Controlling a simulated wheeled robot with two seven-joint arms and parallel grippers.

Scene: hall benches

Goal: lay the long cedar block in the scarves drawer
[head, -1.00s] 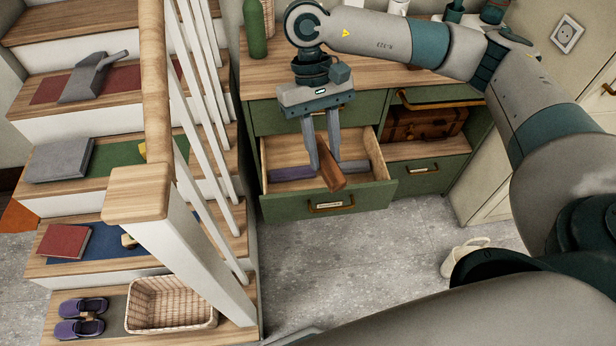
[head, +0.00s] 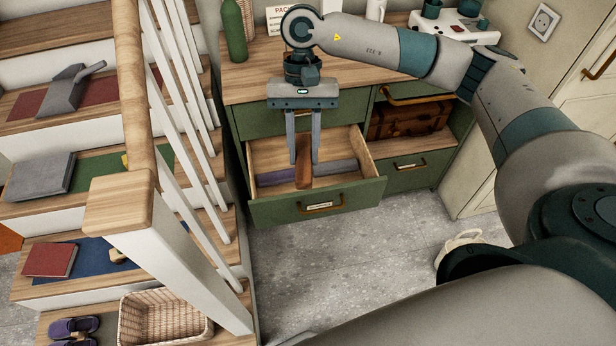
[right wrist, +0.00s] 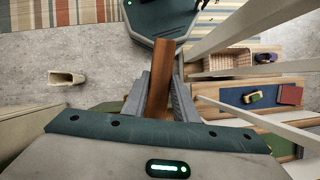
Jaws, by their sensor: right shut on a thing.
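The long cedar block (head: 304,172) is a reddish-brown bar. My right gripper (head: 303,162) is shut on it, with a finger on either side. In the head view the block overlaps the inside of an open green drawer (head: 345,196); I cannot tell whether it touches the drawer floor. The drawer front has a brass handle and a small label too small to read. A purple item (head: 276,177) and a grey-purple item (head: 336,167) lie in the drawer. The right wrist view also shows the block (right wrist: 160,80) between the fingers. My left gripper is not in view.
Stair railing and newel post (head: 120,205) stand left of the drawer. A green bottle (head: 234,38) stands on the cabinet top. A brown case (head: 408,120) sits in the compartment at right, above a closed drawer (head: 415,170). A cream container (head: 460,242) is on the floor.

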